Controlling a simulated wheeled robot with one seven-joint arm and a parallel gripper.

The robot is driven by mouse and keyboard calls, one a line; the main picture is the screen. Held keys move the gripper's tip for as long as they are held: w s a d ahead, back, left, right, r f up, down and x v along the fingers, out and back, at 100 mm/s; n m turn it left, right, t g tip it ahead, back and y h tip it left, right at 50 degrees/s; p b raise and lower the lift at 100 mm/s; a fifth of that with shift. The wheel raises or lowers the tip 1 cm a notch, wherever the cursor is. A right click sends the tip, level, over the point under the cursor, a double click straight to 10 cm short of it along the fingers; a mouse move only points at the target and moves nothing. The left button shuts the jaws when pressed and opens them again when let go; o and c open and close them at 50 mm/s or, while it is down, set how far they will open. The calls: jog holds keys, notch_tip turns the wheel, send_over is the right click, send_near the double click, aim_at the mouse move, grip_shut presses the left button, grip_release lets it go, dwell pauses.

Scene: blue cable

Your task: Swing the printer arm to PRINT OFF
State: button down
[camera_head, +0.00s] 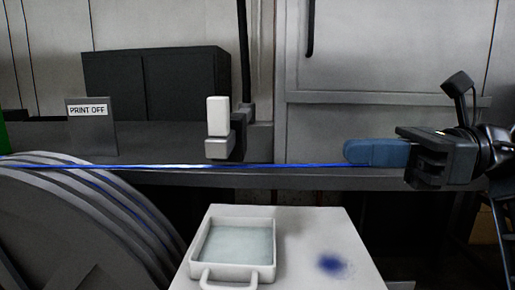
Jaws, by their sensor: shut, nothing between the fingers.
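The PRINT OFF sign (87,110) is a white label on a grey upright plate at the left. What looks like the printer arm is a grey bracket with an upright white block (218,117), near the middle and right of the sign. My gripper (352,152) comes in from the right, level, with blue fingers pointing left. It is shut and empty, with a clear sideways gap to the white block. The blue cable (270,165) runs across the view at about finger height. I cannot tell whether the fingers touch it.
A large ribbed grey reel (75,225) fills the lower left. A white tray (235,208) with pale liquid stands on a light surface (315,225) with a blue stain (330,264). A dark box (155,85) stands behind. A dark vertical post (243,50) rises behind the bracket.

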aim_at(231, 150)
jog(key=shift+a, duration=0.1)
jog(key=a+p, duration=0.3)
jog(key=a, duration=1)
jog(key=shift+w+p, duration=0.2)
jog(key=shift+p, duration=0.15)
jog(key=shift+a, duration=0.4)
jog(key=shift+a, duration=0.1)
